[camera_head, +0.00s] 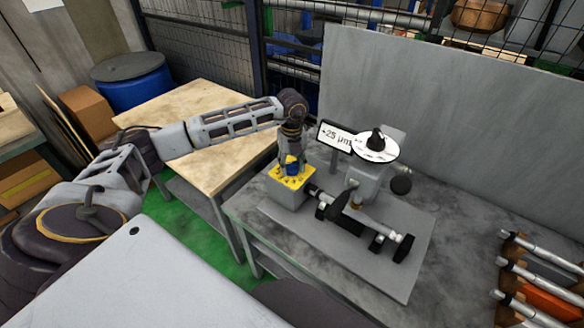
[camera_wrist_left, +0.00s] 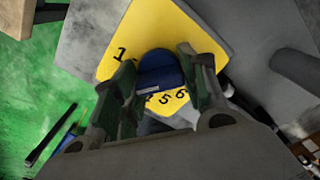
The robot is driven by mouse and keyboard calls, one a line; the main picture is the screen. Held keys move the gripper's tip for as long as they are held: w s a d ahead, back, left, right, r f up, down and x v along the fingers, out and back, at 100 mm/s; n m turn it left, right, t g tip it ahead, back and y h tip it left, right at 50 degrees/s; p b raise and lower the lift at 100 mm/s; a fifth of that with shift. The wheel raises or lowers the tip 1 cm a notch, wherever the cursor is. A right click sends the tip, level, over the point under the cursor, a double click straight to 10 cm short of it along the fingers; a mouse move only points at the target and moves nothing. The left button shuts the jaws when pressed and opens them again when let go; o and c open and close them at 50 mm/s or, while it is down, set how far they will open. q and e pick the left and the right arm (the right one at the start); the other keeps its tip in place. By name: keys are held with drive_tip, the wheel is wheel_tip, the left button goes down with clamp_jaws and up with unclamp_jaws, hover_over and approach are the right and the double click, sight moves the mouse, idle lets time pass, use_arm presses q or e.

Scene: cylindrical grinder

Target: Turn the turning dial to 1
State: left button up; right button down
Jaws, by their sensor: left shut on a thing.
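The turning dial is a blue knob (camera_wrist_left: 160,70) on a yellow plate (camera_wrist_left: 185,25) with black numbers. In the left wrist view the 1 is at the plate's left, and 4, 5 and 6 are below the knob; other numbers are hidden. My left gripper (camera_wrist_left: 158,88) has its fingers on both sides of the knob and is shut on it. In the head view the gripper (camera_head: 292,162) points down onto the yellow plate (camera_head: 304,181) on the grinder's grey box (camera_head: 290,196). I cannot tell which number the knob points to. My right gripper is not in view.
The cylindrical grinder (camera_head: 365,180) stands right of the dial, with a white disc (camera_head: 365,149) and a "+25 µm" sign (camera_head: 335,137). A grey panel (camera_head: 460,115) rises behind. Metal rods (camera_head: 530,285) lie at the right. A wooden-topped table (camera_head: 215,165) stands left.

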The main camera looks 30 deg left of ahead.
use_arm(q)
drive_tip(key=shift+m+b, duration=0.6)
drive_tip(key=shift+m, duration=0.6)
drive_tip(key=shift+m+b, duration=0.55)
drive_tip(key=shift+m, duration=0.55)
drive_tip(key=shift+m+b, duration=0.45)
drive_tip(key=shift+m, duration=0.85)
drive_tip(key=shift+r+m, duration=0.1)
drive_tip(key=shift+m, duration=0.2)
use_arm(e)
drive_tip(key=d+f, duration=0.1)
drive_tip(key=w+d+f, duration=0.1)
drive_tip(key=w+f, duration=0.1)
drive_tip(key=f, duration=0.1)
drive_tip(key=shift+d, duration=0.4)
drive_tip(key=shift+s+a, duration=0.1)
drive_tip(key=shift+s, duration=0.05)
